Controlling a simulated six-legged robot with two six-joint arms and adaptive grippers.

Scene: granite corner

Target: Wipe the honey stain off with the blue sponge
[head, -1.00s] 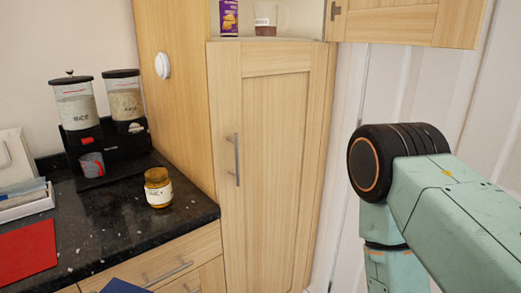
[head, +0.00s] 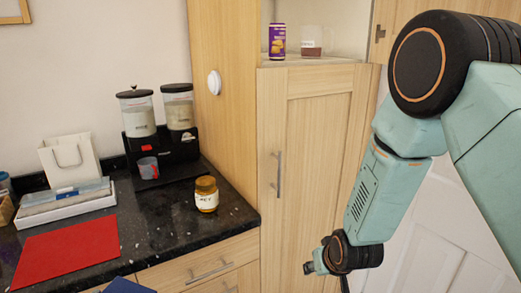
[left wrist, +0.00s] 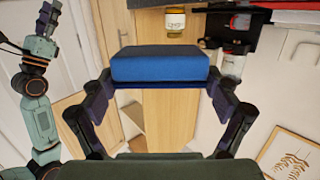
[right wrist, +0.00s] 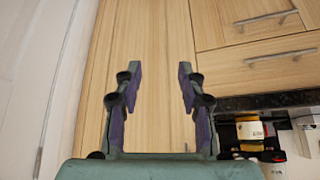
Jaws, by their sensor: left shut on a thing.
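The blue sponge (left wrist: 160,66) is a flat block held across the fingertips of my left gripper (left wrist: 160,88), which is shut on it. A dark blue corner (head: 128,286), likely the same sponge, shows at the bottom edge of the head view, in front of the counter. My right gripper (right wrist: 160,78) is open and empty, with its fingers apart in front of the cabinet. I cannot make out a honey stain in any view. An amber jar with a white label (head: 206,195) stands upright on the dark counter (head: 150,215); it also shows in the left wrist view (left wrist: 175,24).
A red sheet (head: 68,252) lies on the counter's left part. Behind it are a white tray (head: 65,202) and a paper bag (head: 70,160). A dispenser with two canisters (head: 160,150) and a cup (head: 148,168) stand at the back. A tall cabinet (head: 315,170) borders the counter.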

